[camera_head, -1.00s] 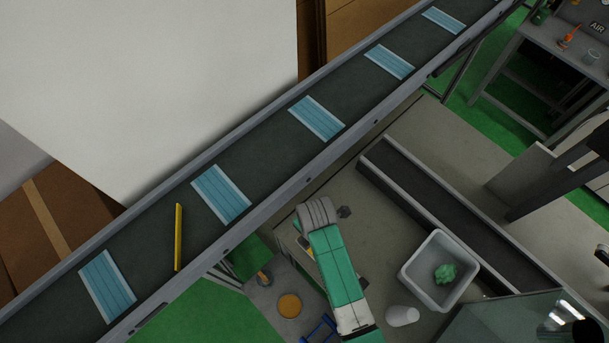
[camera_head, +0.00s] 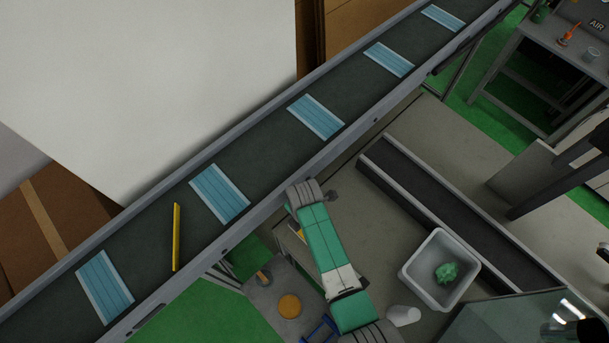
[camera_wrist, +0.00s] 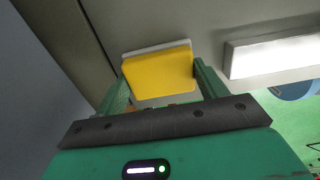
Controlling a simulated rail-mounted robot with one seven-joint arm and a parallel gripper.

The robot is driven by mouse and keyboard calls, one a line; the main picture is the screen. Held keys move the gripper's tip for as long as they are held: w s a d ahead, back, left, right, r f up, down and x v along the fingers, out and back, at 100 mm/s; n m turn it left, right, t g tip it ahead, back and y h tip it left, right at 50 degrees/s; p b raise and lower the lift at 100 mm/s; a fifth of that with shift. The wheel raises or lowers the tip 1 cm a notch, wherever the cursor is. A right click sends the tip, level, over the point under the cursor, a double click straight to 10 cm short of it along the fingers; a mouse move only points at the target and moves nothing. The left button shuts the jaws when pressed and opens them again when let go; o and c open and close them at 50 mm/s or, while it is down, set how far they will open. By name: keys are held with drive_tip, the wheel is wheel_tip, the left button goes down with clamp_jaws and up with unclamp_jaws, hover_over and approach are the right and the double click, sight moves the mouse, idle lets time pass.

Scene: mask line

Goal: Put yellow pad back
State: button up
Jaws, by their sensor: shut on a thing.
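A yellow pad (camera_wrist: 158,75) with a pale layer along its far edge is between the green fingers of my gripper (camera_wrist: 162,78) in the wrist view. My gripper is shut on it. The pad looks held up, clear of the surfaces behind it. In the head view my green and white arm is beside the conveyor's near edge, and it hides my gripper. A small yellow patch shows at the arm's left side there; I cannot tell whether it is the pad.
A dark conveyor (camera_head: 262,165) carries several blue masks (camera_head: 219,194) and a thin yellow bar (camera_head: 176,237). A grey bin (camera_head: 408,268) with a green crumpled item (camera_head: 447,272) stands right of my arm, near a white cup (camera_head: 403,316). An orange disc (camera_head: 289,306) lies on a grey surface.

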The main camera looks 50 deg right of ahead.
drive_tip(key=o, duration=0.9)
drive_tip(key=shift+f, duration=0.1)
drive_tip(key=shift+o, duration=0.2)
wheel_tip(320, 180, up, 12)
drive_tip(key=p, duration=0.1)
drive_tip(key=shift+r+p, duration=0.2)
drive_tip(key=shift+p, duration=0.2)
